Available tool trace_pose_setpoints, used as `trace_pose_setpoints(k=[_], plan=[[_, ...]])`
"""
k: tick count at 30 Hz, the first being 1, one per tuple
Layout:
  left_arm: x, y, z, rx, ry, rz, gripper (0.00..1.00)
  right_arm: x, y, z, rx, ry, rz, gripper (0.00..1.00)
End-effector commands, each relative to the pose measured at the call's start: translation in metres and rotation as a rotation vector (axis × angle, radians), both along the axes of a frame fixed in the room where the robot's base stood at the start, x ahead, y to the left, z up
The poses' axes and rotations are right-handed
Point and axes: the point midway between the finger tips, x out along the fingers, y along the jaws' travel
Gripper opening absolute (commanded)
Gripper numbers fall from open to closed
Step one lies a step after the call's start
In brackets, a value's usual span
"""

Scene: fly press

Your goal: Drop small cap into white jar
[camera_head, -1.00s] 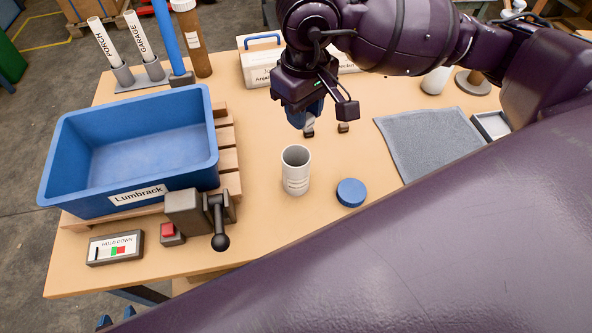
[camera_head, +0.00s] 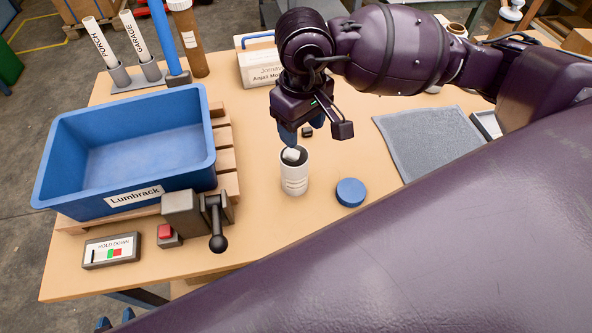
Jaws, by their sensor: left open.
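The white jar (camera_head: 294,180) stands upright and open on the bench. A small pale piece (camera_head: 291,155) shows in its mouth, just below my left gripper. It looks like the small cap, but I cannot tell whether it touches a finger or the jar's rim. My left gripper (camera_head: 299,138) is open above the far side of the jar, its fingers pointing down. The near blue finger hides part of the space over the mouth. A round blue lid (camera_head: 350,192) lies flat on the bench to the jar's right.
A blue Lumbrack bin (camera_head: 190,171) on a wooden pallet stands left. A press with a black lever (camera_head: 217,225) and a HOLD DOWN panel (camera_head: 111,251) are at the front left. A grey mat (camera_head: 430,143) lies right. My arm covers the lower right.

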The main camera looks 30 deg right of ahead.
Motion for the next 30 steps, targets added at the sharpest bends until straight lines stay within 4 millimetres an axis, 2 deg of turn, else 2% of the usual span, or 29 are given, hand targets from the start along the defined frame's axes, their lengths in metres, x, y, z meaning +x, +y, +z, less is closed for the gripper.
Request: trace_pose_setpoints(k=[11, 14, 24, 30], plan=[[-0.004, 0.001, -0.002, 0.0, 0.007, 0.002, 0.43, 0.001, 0.0, 0.006, 0.0, -0.003, 0.0, 0.58], [-0.004, 0.001, -0.003, 0.0, 0.007, 0.002, 0.43, 0.001, 0.0, 0.017, 0.0, -0.004, 0.001, 0.58], [-0.001, 0.0, -0.004, 0.0, 0.003, 0.0, 0.43, 0.001, 0.0, 0.077, -0.001, -0.004, 0.001, 0.58], [0.001, 0.0, -0.005, 0.0, 0.0, -0.001, 0.43, 0.001, 0.0, 0.101, -0.001, -0.001, 0.0, 0.58]])
